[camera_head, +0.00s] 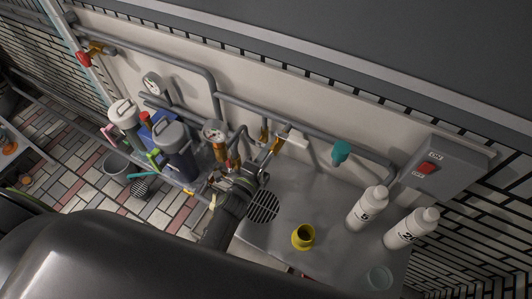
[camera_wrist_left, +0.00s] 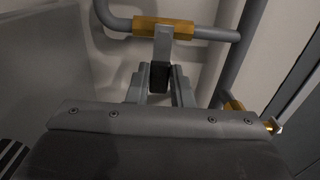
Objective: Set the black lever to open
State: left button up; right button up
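The black lever (camera_wrist_left: 160,76) shows in the left wrist view as a grey metal strip with a dark end. It hangs down from a brass valve (camera_wrist_left: 163,27) on a grey horizontal pipe. My left gripper (camera_wrist_left: 160,92) has one finger on each side of the lever's dark end, very close to it. I cannot tell whether the fingers press on it. In the head view my left gripper (camera_head: 262,176) is at the wall pipes, just below a brass fitting (camera_head: 277,146), and hides the lever there. My right gripper is not in view.
A steel counter (camera_head: 325,215) bears a yellow cup (camera_head: 303,236) and two white bottles (camera_head: 367,208) (camera_head: 411,228). A teal handle (camera_head: 340,151) and a red-switch box (camera_head: 440,165) are at the right.

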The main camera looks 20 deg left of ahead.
pick_arm(q)
grip_shut()
jog(key=shift+f, duration=0.15)
jog(key=m+b, duration=0.1)
jog(key=f+m+b, duration=0.1)
jog(key=m+b, duration=0.1)
jog(key=shift+f, duration=0.15)
jog(key=m+b, duration=0.2)
jog(key=m, duration=0.1)
jog(key=a+f+m+b, duration=0.1)
jog(key=m, duration=0.1)
jog(key=shift+f, duration=0.1)
jog(key=m, duration=0.1)
jog(key=m+b, duration=0.1)
jog(key=m, duration=0.1)
jog(key=a+f+m+b, duration=0.1)
jog(key=shift+w+m, duration=0.15)
jog(key=shift+m, duration=0.15)
jog(key=shift+a+m+b, duration=0.35)
jog(key=shift+m+b, duration=0.4)
jog(key=shift+m, duration=0.45)
jog(key=shift+w+a+m+b, duration=0.1)
jog(key=shift+a+m+b, duration=0.15)
jog(key=shift+m, duration=0.5)
jog(key=shift+w+a+m+b, duration=0.1)
jog(key=shift+a+m+b, duration=0.15)
jog(key=shift+m, duration=0.5)
